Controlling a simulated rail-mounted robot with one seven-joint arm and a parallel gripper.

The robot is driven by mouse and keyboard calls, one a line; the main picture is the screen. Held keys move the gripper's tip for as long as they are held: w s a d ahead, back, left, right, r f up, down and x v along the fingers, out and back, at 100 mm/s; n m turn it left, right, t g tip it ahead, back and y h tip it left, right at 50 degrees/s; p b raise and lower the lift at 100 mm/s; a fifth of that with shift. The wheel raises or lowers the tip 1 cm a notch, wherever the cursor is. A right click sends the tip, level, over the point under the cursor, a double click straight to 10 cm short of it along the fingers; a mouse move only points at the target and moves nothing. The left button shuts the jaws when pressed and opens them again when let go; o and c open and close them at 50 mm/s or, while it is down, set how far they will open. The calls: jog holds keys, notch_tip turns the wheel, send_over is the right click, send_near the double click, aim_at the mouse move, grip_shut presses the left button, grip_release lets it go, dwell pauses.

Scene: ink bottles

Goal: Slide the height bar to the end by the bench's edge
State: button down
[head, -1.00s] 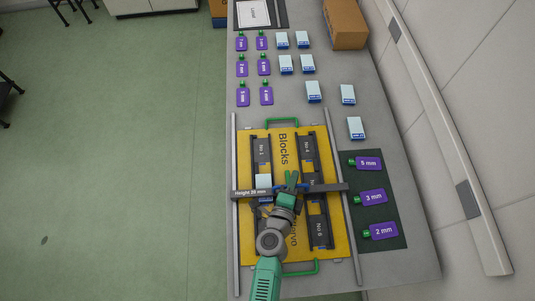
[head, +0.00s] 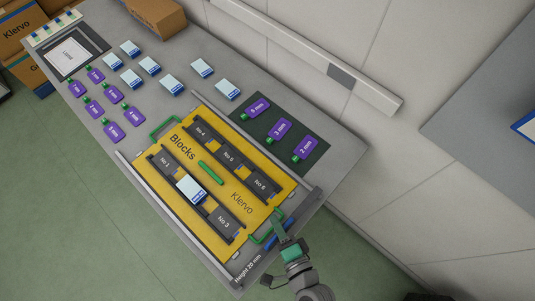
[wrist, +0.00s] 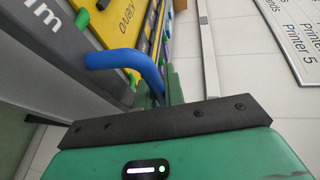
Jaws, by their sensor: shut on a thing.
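The height bar (head: 300,215), a grey bar marked "Height 20 mm", lies across the two rails at their near end, by the bench's edge. Its blue handle (head: 272,247) shows in front of my gripper, and it shows large in the wrist view (wrist: 125,58). My green gripper (head: 280,232) is shut on this handle. The yellow Blocks tray (head: 245,203) lies between the rails, just behind the bar. One rail (head: 170,213) runs along the tray's left side. The gripper's fingertips are partly hidden in the wrist view.
Several boxes stand behind the tray. A wall bounds the right.

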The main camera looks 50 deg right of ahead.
jog(key=shift+s+r, duration=0.1)
jog(key=shift+s, duration=0.1)
dwell(0.3)
jog(key=c, duration=1.8)
grip_release()
jog(key=shift+s, duration=0.1)
jog(key=shift+o, duration=0.2)
jog(key=v, duration=0.8)
